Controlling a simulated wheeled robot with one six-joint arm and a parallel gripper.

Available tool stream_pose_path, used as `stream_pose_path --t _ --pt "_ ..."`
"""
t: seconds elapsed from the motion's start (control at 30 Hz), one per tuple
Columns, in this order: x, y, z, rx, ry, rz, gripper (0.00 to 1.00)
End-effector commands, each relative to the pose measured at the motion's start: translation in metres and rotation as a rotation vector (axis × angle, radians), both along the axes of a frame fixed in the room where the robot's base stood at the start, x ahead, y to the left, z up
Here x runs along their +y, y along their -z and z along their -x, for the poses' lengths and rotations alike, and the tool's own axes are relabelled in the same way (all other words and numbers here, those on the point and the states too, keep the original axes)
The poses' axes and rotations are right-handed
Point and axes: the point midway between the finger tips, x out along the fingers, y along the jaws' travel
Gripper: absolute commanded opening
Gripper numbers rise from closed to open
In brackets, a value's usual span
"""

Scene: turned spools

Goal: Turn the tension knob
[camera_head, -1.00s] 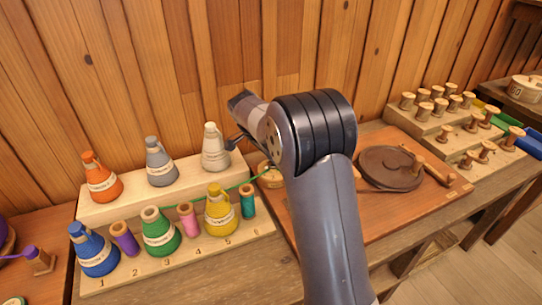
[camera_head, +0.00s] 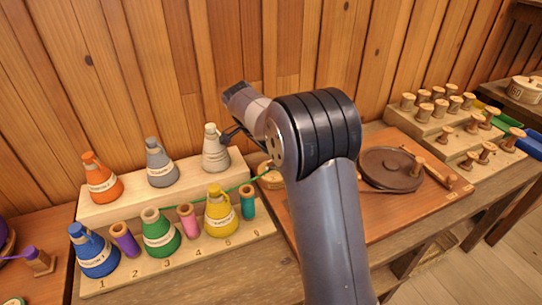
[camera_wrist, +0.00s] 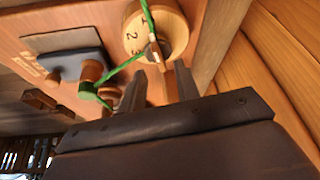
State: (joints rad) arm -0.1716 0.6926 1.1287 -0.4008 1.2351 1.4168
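The tension knob (camera_wrist: 168,30) is a round pale wooden dial marked with numbers, at the upper middle of the wrist view. A small raised piece with a dark part and a pale tip sits at its lower edge. In the head view the dial (camera_head: 270,178) shows only partly beside my arm. My gripper (camera_wrist: 167,70) is open, its two fingers apart just below the dial in the wrist view. The fingertips are close to the raised piece; I cannot tell whether they touch it.
A spool rack (camera_head: 180,262) with colored thread cones stands left. A dark round disc (camera_head: 391,170) lies on the board right of my arm. Wooden spools (camera_head: 440,107) stand on steps farther right. A wooden guide with green thread (camera_wrist: 90,75) is left of the dial.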

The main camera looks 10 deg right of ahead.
Motion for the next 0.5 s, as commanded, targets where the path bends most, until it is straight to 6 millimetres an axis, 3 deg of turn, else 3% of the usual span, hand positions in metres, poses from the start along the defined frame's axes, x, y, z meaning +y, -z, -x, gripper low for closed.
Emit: stream_pose_path --t 0.23,0.5 --pt "0.018 -0.048 0.008 -0.003 -0.002 -0.002 0.31" --pt "0.026 -0.07 0.012 0.0 0.0 0.0 0.31"
